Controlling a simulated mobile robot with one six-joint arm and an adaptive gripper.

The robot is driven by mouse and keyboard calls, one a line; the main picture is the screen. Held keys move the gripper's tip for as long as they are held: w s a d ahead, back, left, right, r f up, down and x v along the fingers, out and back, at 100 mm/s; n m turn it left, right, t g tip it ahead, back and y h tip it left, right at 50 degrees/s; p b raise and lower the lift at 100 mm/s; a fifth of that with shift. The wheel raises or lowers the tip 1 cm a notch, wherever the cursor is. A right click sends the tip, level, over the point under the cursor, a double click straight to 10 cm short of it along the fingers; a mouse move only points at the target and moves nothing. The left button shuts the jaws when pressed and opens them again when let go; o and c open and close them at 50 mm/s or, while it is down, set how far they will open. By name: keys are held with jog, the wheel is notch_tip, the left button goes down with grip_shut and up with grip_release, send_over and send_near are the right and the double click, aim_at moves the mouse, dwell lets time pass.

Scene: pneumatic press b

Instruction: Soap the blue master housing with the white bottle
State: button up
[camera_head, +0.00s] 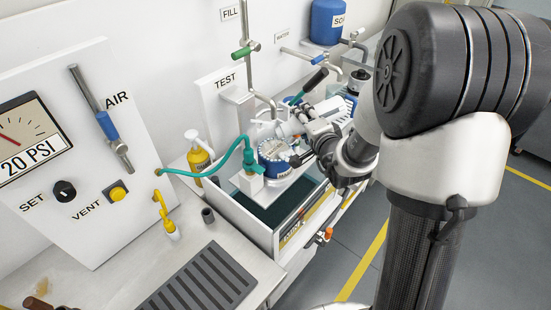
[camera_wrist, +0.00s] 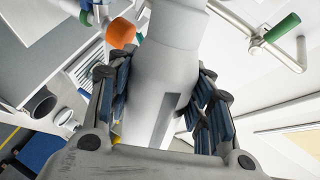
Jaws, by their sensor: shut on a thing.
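The blue master housing (camera_head: 272,158) is a round blue part with a pale, bolted top. It sits on a stand over the open tank, in the middle of the head view. My gripper (camera_head: 318,132) is shut on the white bottle (camera_head: 287,129), which is tipped on its side just above and behind the housing. In the wrist view, the white bottle (camera_wrist: 168,70) fills the space between the two dark fingers of my gripper (camera_wrist: 160,85). The bottle's tip is hard to make out. I cannot tell whether it touches the housing, or whether soap is on the housing.
The tank (camera_head: 250,225) has raised walls. The TEST panel (camera_head: 220,92) and upright pipe (camera_head: 247,50) stand close behind. A yellow bottle (camera_head: 198,155) is left. A drain mat (camera_head: 203,280) lies in front.

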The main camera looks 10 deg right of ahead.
jog(key=shift+d+f+m+y, duration=0.2)
jog(key=shift+f+m+y, duration=0.3)
jog(key=shift+f+m, duration=0.5)
jog(key=f+m, duration=0.1)
jog(key=f+m+y, duration=0.1)
jog(key=shift+a+f+m+y, duration=0.2)
jog(key=shift+f+m+y, duration=0.1)
jog(key=shift+f+m, duration=0.1)
